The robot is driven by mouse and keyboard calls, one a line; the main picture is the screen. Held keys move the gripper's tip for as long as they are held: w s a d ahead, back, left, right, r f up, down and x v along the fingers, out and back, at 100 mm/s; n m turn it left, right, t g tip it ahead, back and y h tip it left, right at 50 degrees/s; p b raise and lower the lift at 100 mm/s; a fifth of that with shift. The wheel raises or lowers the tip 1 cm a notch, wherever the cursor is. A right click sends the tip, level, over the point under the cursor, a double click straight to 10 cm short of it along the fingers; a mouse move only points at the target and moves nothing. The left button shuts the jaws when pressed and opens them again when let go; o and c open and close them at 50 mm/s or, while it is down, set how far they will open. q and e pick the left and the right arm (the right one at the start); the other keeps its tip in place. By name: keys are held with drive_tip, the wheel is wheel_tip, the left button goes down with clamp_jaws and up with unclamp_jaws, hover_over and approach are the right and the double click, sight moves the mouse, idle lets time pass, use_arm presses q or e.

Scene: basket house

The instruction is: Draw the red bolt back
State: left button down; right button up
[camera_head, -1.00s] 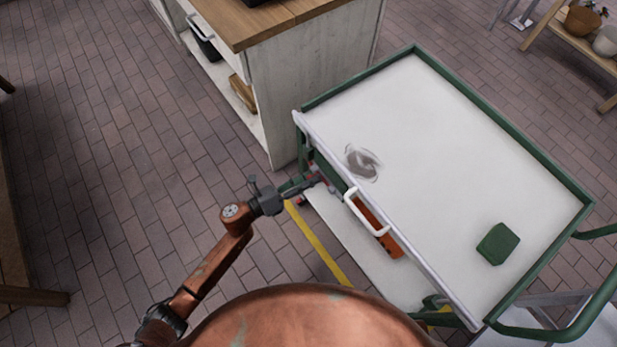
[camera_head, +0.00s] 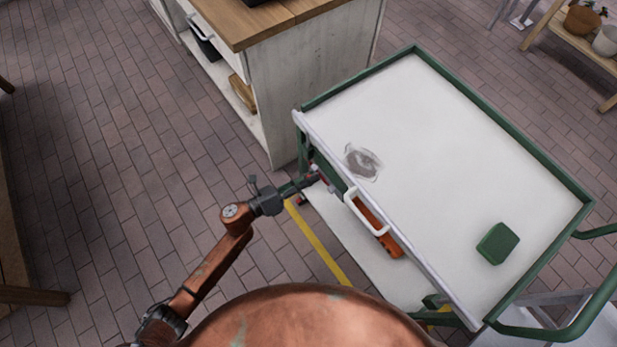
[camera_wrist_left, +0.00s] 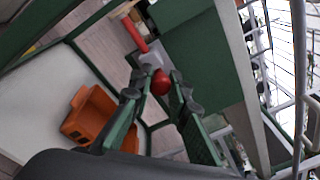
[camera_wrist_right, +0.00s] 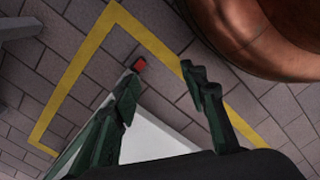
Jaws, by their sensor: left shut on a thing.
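The red bolt shows in the left wrist view as a red rod (camera_wrist_left: 135,34) in a grey bracket (camera_wrist_left: 152,60), with a round red knob (camera_wrist_left: 160,83) at the near end. My left gripper (camera_wrist_left: 160,90) has its fingers on both sides of the knob and is shut on it. In the head view my left gripper (camera_head: 314,178) reaches the left side of the green-framed cart (camera_head: 440,62), just under its top edge, and the bolt is mostly hidden there. My right gripper (camera_wrist_right: 165,84) is open and empty above the floor in the right wrist view.
A green block (camera_head: 498,243) lies on the cart top. A wooden-topped cabinet (camera_head: 305,90) stands close behind. The floor at left is clear.

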use_arm(q)
drive_tip(key=s+d, duration=0.1)
drive_tip(key=s+d+p, duration=0.1)
drive_tip(key=s, duration=0.1)
drive_tip(key=shift+s+d+f, duration=0.1)
drive_tip(key=shift+s+d, duration=0.05)
use_arm(e)
drive_tip(key=shift+s+d+f, duration=0.2)
drive_tip(key=shift+s+f, duration=0.1)
drive_tip(key=shift+f, duration=0.3)
drive_tip(key=shift+s+d+f, duration=0.15)
drive_tip(key=shift+s+f, duration=0.1)
drive_tip(key=shift+f, duration=0.3)
use_arm(q)
drive_tip(key=c, duration=1.8)
unclamp_jaws()
drive_tip(key=v, duration=1.2)
